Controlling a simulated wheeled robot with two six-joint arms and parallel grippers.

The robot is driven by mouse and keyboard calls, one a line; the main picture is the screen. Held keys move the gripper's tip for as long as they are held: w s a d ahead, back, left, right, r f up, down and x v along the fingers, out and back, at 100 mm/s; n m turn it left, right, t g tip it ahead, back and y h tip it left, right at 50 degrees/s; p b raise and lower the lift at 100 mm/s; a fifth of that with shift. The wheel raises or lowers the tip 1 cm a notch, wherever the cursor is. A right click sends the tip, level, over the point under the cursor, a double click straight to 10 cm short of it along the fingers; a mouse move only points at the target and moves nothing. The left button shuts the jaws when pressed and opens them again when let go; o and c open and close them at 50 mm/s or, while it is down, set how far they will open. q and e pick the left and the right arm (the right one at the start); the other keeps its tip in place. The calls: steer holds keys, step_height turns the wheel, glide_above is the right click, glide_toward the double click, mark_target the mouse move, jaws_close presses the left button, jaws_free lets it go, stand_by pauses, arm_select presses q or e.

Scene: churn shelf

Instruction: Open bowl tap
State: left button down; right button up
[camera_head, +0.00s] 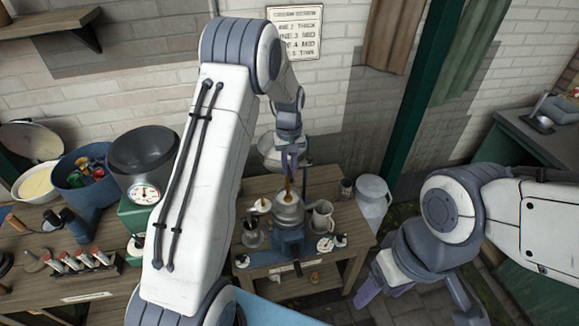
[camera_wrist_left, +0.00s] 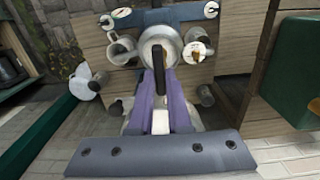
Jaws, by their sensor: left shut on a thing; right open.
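A blue-based separator (camera_head: 290,241) with a silver body (camera_head: 289,208) stands on the wooden bench at centre. A silver bowl (camera_head: 268,150) sits above it, partly hidden by my left arm. A thin brownish-yellow strip shows just below the fingertips. In the left wrist view the fingers (camera_wrist_left: 158,85) point at the silver body (camera_wrist_left: 161,45). My right gripper (camera_head: 384,290) is open and empty, low at the right.
A metal jug (camera_head: 323,216) and a dark-topped cup (camera_head: 252,236) flank the separator. A milk can (camera_head: 372,196) stands right of the bench. A green post (camera_head: 418,90) rises behind. The left bench holds a scale (camera_head: 145,193), a blue tub (camera_head: 80,182) and red-topped vials (camera_head: 85,260).

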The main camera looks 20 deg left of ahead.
arm_select(q)
steer(key=shift+w+r, duration=0.15)
steer(key=c, duration=0.9)
jaws_free()
steer(key=shift+o, duration=0.2)
step_height(320, 180, up, 10)
steer(key=b, duration=0.2)
steer(key=shift+r+b, duration=0.2)
steer(key=shift+b, duration=0.15)
steer(key=shift+d, duration=0.1)
